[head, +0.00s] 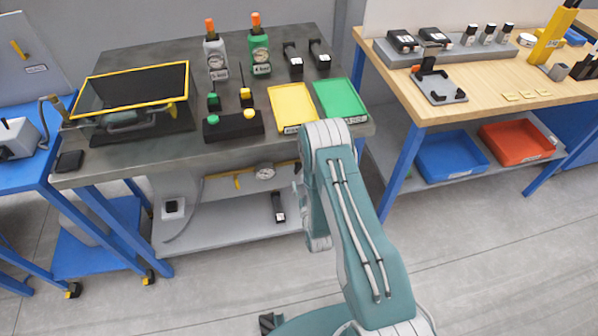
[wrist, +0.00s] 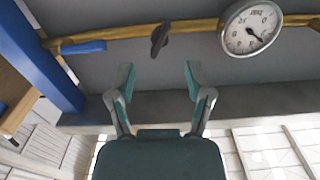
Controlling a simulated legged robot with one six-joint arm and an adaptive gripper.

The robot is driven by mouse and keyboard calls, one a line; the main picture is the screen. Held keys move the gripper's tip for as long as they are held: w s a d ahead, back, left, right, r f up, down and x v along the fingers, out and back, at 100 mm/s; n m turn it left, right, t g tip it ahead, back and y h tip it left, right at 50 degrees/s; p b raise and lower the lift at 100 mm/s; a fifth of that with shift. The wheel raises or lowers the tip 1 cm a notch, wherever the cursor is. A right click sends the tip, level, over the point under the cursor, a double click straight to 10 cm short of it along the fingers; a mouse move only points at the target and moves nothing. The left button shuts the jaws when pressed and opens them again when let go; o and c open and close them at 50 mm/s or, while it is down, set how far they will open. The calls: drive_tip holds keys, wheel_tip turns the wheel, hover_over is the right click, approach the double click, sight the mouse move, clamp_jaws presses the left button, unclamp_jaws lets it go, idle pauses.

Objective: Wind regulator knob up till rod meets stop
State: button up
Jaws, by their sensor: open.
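My gripper (wrist: 160,80) is open and empty in the wrist view, its two fingers spread. A small dark knob (wrist: 159,40) sits on a yellow pipe (wrist: 190,27) beyond the fingertips, roughly in line with the gap and apart from them. A round white gauge (wrist: 251,28) with a dark needle is to the right of the knob. The gauge (head: 265,173) and the pipe (head: 238,180) also show under the grey table in the head view.
The grey table (head: 150,158) overhangs the pipe area, with a lower shelf (head: 225,225) beneath. A blue table leg (wrist: 45,60) and a blue handle (wrist: 85,47) are at the left in the wrist view. The wooden bench (head: 490,98) stands at right. Open floor lies in front.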

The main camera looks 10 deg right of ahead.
sight(299, 171)
drive_tip(key=w, duration=0.6)
drive_tip(key=shift+w, duration=0.4)
drive_tip(key=shift+c, duration=0.3)
clamp_jaws()
